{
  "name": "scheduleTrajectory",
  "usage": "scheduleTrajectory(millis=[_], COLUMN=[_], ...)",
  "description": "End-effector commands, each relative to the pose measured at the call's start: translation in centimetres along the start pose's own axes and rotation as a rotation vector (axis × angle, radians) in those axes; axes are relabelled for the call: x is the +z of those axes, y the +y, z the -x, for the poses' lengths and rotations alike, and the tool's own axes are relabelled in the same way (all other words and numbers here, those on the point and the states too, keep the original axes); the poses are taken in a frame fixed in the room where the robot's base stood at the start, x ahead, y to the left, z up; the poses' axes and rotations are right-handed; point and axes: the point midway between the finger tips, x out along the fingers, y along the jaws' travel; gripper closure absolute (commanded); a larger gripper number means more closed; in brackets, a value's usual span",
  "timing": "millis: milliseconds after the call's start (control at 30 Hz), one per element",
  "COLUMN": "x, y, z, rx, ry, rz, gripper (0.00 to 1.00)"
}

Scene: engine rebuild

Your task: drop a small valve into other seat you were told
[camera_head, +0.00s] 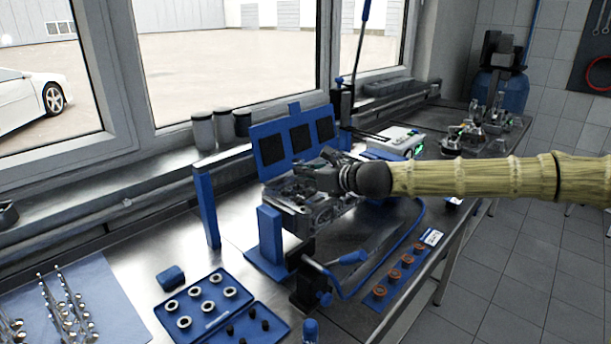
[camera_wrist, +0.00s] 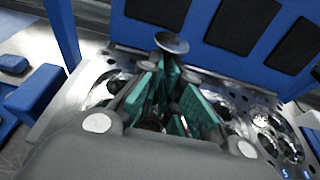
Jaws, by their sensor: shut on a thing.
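My gripper (camera_head: 322,178) is over the metal cylinder head (camera_head: 297,218) on the bench. In the wrist view, the gripper (camera_wrist: 168,92) has its teal finger pads closed around the stem of a valve (camera_wrist: 172,42). The valve's round grey head sticks out beyond the fingertips, toward the blue panel. The cylinder head (camera_wrist: 95,85) lies below and around the fingers, with round chambers on both sides. The fingers hide the middle of it. I cannot tell which seat is under the valve, nor whether the valve touches the head. The valve is too small to make out in the head view.
A blue panel (camera_head: 264,130) with dark pads stands behind the cylinder head, with blue posts (camera_head: 207,205) nearby. A blue tray (camera_head: 178,298) of rings and a blue strip (camera_head: 417,252) of orange-brown parts lie in front. Several valves rest on a blue mat (camera_head: 105,290) at left.

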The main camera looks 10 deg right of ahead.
Motion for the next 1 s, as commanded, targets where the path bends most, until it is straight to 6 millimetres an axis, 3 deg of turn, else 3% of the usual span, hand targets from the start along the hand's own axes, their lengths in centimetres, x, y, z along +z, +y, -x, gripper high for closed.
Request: scheduleTrajectory(millis=[400, 567, 1000], x=[-0.42, -0.45, -0.45], y=[0.0, 0.02, -0.02], z=[-0.12, -0.12, 0.45], rx=[0.0, 0.0, 0.0], ry=[0.0, 0.001, 0.001], rz=[0.0, -0.001, -0.001], gripper=[1.0, 0.69, 0.69])
